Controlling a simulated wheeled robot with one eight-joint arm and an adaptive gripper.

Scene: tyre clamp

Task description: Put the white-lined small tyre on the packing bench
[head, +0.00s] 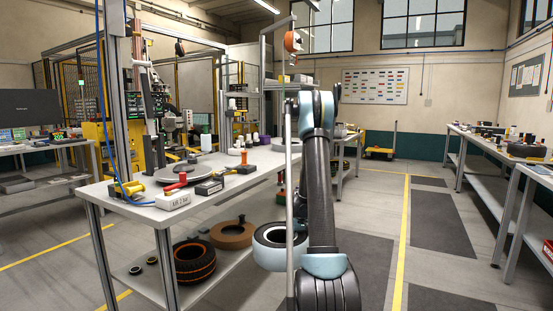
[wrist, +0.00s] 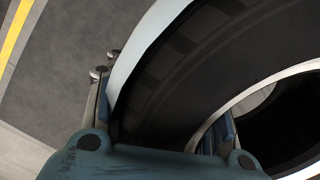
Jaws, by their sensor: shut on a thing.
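The white-lined small tyre (head: 268,238) shows in the head view just left of my arm, in front of the near bench's lower shelf. In the wrist view the tyre (wrist: 190,75) fills the upper right, dark with a pale outer band and a white inner rim. My gripper (wrist: 165,110) is shut on its wall, with one finger outside and one inside the ring. In the head view the fingers are hidden or cannot be told apart from the tyre. Benches stand left and right; I cannot tell which is the packing bench.
The near left bench (head: 135,205) carries a red-handled tool, boxes and bottles. Its lower shelf holds an orange-lined tyre (head: 194,268) and a brown tyre (head: 232,230). A right bench (head: 508,153) holds small items. The floor aisle (head: 425,215) between is clear.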

